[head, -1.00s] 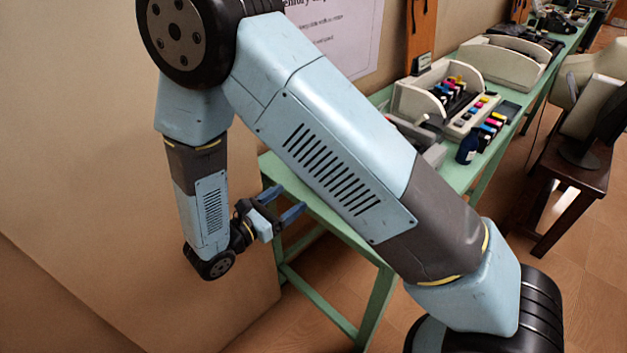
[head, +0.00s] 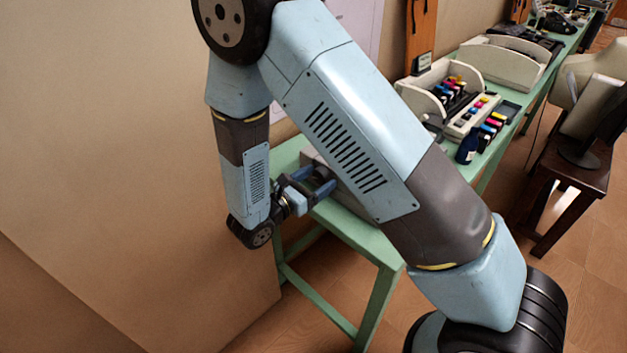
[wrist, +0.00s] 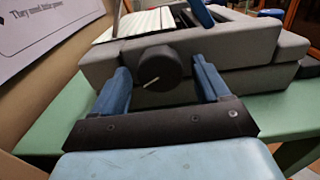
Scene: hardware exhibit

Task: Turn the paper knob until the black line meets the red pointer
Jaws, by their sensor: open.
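A dark round knob (wrist: 160,67) sticks out from the side of a grey machine (wrist: 236,45) in the wrist view. A short pale mark (wrist: 152,84) shows on the knob's lower face; I cannot make out a black line or a red pointer. My gripper (wrist: 163,78) is open, with one blue finger on each side of the knob and gaps to it on both sides. In the head view my gripper (head: 318,182) is at the near end of the green table, at the machine (head: 350,200), which my arm mostly hides.
The machine stands on the green table (head: 376,248). A wall with a printed sign (wrist: 45,30) is close on the left. Farther along the table are a pale printer (head: 428,88), colored cartridges (head: 492,125) and a dark blue bottle (head: 468,148).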

